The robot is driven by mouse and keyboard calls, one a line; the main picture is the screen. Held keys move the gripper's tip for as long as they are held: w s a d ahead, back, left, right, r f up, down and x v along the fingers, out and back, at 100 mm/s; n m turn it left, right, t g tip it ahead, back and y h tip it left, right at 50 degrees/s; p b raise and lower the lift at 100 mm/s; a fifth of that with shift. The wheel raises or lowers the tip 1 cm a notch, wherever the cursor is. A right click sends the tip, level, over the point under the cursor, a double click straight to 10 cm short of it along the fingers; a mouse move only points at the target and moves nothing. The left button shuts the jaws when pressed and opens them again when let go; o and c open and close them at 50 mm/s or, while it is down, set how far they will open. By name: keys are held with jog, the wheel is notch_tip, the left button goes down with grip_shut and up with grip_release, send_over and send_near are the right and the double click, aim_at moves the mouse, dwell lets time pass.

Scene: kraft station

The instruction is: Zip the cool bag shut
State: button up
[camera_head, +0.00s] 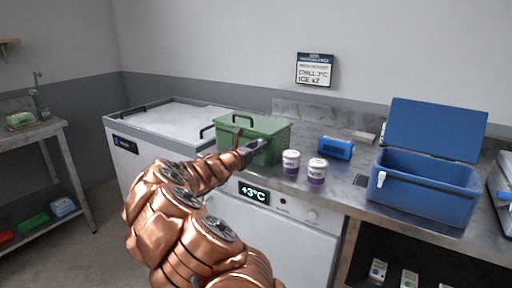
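The cool bag (424,190) is a blue box-shaped bag on the right part of the steel counter. Its lid (433,129) is raised and leans back, so the bag is open. A small white tab (382,176) shows at its front left corner. I cannot see the bottom of the bag or what it holds. My gripper (261,146) is well to the left of the bag, in front of the green crate (235,125). It is too small to tell whether its fingers are open or shut, or whether it touches the crate.
Two white and purple tubs (291,162) (317,171) and a blue cylindrical thing (336,148) stand between my gripper and the bag. A grey appliance (503,180) is close on the bag's right. A white chest (165,125) with handles is at the left.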

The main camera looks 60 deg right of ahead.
jog(key=shift+o, duration=1.3)
jog(key=shift+w+a, duration=0.1)
jog(key=shift+a, duration=0.05)
jog(key=w+a, duration=0.1)
jog(key=a, duration=1)
jog(key=shift+a, duration=0.35)
jog(key=shift+w, duration=0.1)
